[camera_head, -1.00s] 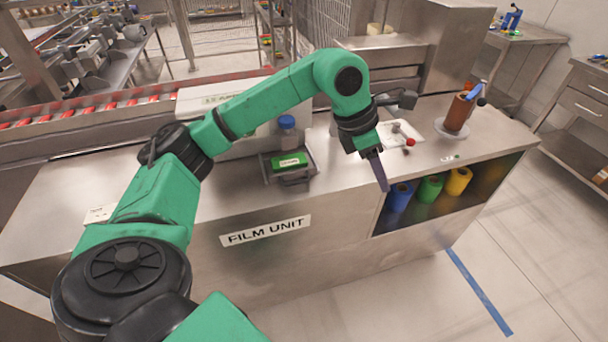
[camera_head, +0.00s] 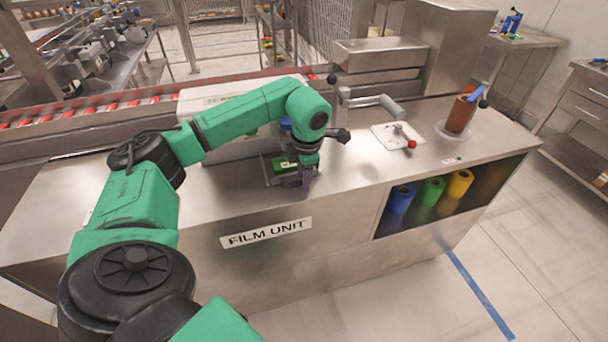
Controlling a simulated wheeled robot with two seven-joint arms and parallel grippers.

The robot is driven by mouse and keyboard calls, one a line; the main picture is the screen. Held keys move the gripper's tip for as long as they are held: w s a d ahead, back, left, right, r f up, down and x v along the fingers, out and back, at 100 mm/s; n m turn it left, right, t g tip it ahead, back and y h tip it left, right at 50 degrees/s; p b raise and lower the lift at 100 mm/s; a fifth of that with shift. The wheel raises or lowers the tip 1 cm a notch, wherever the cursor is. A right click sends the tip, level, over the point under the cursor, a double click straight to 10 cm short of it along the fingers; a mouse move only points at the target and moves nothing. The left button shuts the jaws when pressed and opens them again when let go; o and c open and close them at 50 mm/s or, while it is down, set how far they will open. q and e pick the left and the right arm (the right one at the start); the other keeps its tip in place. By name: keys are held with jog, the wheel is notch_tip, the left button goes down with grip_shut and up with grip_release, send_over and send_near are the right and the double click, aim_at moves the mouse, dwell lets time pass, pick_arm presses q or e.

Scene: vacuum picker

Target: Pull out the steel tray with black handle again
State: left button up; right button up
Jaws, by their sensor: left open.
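The small steel tray (camera_head: 268,181) stands on the steel counter at the front of the white unit. A green item (camera_head: 281,163) lies in it. My left gripper (camera_head: 306,183) points down at the tray's front right side and is open. It covers that side, so the tray's black handle cannot be made out. I cannot tell whether the fingers touch the tray. My right gripper is out of view.
A blue cap (camera_head: 285,123) shows behind my left wrist. Coloured rolls (camera_head: 432,190) sit in the shelf below. The counter's left part is clear.

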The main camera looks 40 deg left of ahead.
pick_arm(q)
jog(key=shift+f, duration=0.15)
grip_shut()
dwell(1.4)
